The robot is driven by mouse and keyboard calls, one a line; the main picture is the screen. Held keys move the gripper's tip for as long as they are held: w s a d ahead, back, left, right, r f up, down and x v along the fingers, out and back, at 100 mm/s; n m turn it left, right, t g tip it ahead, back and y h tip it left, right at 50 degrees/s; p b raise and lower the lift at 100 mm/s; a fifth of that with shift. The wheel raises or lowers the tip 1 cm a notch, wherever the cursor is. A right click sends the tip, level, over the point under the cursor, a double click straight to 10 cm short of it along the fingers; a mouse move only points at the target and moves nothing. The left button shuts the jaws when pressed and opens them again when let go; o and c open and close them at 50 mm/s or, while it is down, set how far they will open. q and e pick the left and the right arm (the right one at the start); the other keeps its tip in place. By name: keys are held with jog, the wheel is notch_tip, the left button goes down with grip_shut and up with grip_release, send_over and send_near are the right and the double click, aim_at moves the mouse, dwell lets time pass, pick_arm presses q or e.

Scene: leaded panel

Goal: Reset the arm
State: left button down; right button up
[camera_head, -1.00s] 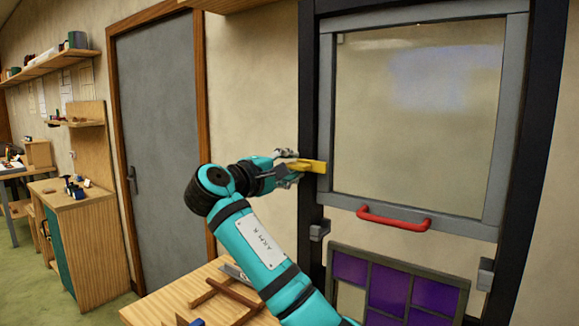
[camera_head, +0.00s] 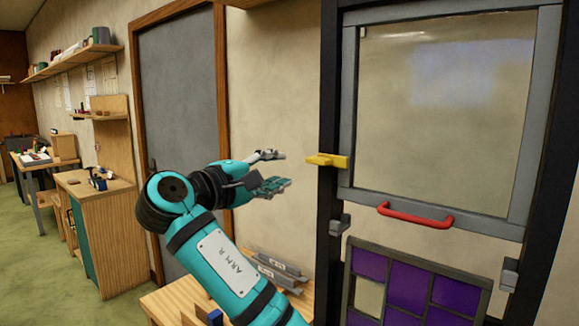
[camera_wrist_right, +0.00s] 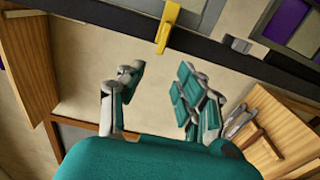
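My right arm, labelled "ARM R", reaches up from the bottom in the head view. Its gripper (camera_head: 275,170) is open and empty, with its fingers spread apart. It is left of a yellow clip or latch (camera_head: 327,160) on the dark frame post, with a clear gap between them. In the right wrist view the open gripper (camera_wrist_right: 155,95) shows bare wall between its fingers, and the yellow piece (camera_wrist_right: 167,27) lies beyond them. My left gripper does not show.
A grey-framed clear pane (camera_head: 445,110) with a red handle (camera_head: 415,215) stands in the dark frame. A purple leaded panel (camera_head: 405,287) is below it. A wooden bench top (camera_head: 172,302) with grey metal pieces (camera_head: 275,270) is under my arm. A grey door (camera_head: 180,130) is behind.

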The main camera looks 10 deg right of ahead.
jog(key=shift+s+a, duration=0.25)
jog(key=shift+a, duration=0.05)
